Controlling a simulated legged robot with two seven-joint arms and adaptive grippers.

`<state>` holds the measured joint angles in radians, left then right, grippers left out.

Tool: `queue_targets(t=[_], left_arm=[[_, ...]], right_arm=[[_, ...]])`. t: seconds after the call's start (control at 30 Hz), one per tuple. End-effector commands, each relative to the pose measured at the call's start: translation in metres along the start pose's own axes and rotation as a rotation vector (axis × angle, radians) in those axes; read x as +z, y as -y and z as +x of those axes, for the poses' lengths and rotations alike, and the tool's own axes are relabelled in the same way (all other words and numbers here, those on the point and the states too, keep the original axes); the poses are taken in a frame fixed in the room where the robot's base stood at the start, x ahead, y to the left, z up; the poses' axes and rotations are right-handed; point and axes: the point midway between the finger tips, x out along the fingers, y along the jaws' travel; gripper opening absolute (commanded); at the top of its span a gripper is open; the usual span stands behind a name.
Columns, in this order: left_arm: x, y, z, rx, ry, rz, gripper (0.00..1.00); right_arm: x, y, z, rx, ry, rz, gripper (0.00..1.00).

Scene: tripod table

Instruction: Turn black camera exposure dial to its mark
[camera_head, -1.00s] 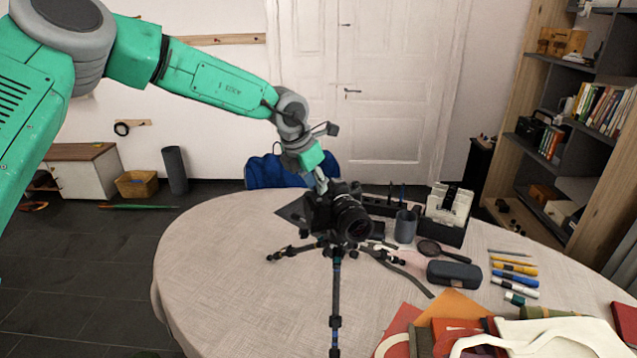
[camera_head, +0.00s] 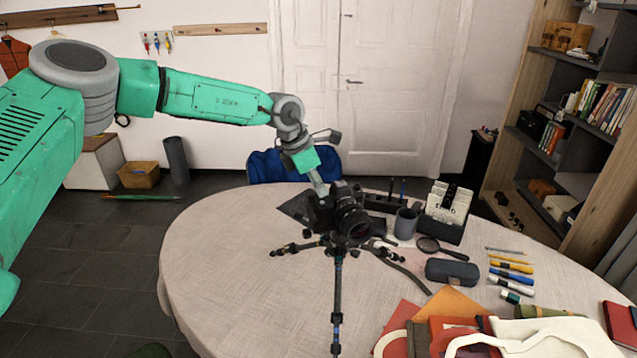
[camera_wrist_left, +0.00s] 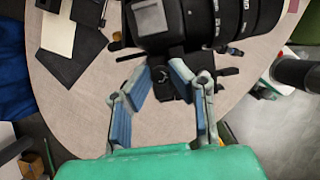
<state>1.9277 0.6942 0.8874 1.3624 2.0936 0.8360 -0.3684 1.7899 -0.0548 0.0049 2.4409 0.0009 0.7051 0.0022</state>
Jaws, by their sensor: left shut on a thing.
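The black camera (camera_head: 351,216) sits on top of a black tripod (camera_head: 337,290) standing on the table. Its lens faces front right. My left gripper (camera_head: 320,187) reaches down to the camera's top left side. In the left wrist view my left gripper's (camera_wrist_left: 165,77) two blue-grey fingers close in at the edge of the camera body (camera_wrist_left: 165,42), shut on a small black part there, which looks like the exposure dial. The dial and its mark are too small and covered to make out. The lens (camera_wrist_left: 240,22) shows at the upper right. My right gripper is not in view.
The round table (camera_head: 230,265) is bare at its left. Behind and right of the camera stand a grey cup (camera_head: 405,223) and a black organizer (camera_head: 447,230). A magnifying glass (camera_head: 430,246), dark case (camera_head: 452,272) and several pens lie right; folders and a bag lie front right.

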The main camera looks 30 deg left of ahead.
Motion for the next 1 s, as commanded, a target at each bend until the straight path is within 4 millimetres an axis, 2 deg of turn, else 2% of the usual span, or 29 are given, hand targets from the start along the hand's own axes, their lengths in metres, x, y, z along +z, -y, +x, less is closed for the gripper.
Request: queue_targets(t=[0.4,0.93,0.97,1.0], left_arm=[[-0.0021,-0.0042,0.0011,-0.07,0.001,0.18,0.0],[-0.003,-0.0047,0.0003,-0.079,0.0,0.206,0.0],[-0.003,-0.0046,0.0003,-0.079,0.0,0.206,0.2],[-0.0031,-0.0046,0.0003,-0.079,0.0,0.206,0.34]], right_arm=[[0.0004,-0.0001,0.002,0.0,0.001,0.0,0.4],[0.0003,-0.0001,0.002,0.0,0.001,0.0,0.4],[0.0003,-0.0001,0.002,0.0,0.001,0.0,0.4],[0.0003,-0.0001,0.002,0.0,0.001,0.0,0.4]])
